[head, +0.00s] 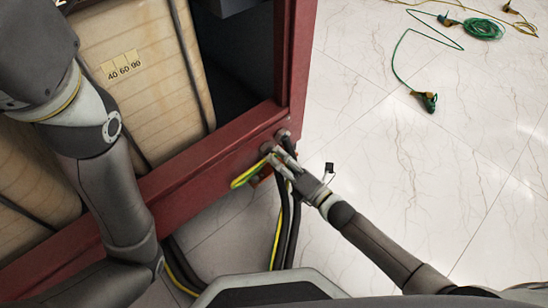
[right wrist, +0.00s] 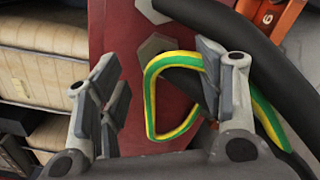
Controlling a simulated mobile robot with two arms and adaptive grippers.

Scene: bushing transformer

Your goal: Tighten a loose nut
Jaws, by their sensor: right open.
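A grey hexagonal nut (right wrist: 152,47) sits on the red frame (right wrist: 120,30) in the right wrist view, partly covered by a green-yellow cable loop. A second grey hexagonal piece (right wrist: 152,9) is cut by the top edge. Which one is loose I cannot tell. My right gripper (right wrist: 155,78) is open and empty. The nut lies beyond the gap between its fingers, and the cable loop (right wrist: 150,85) passes close to the right finger. In the head view my right gripper (head: 281,160) is at the frame's lower right corner. My left arm shows at the left; its gripper is out of view.
The red frame (head: 200,157) surrounds cream ribbed coils (head: 135,50). Black cables (head: 283,220) and the green-yellow loop (head: 250,175) hang beside my right gripper. Green coiled leads (head: 483,29) lie on the marble floor (head: 420,180) at upper right.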

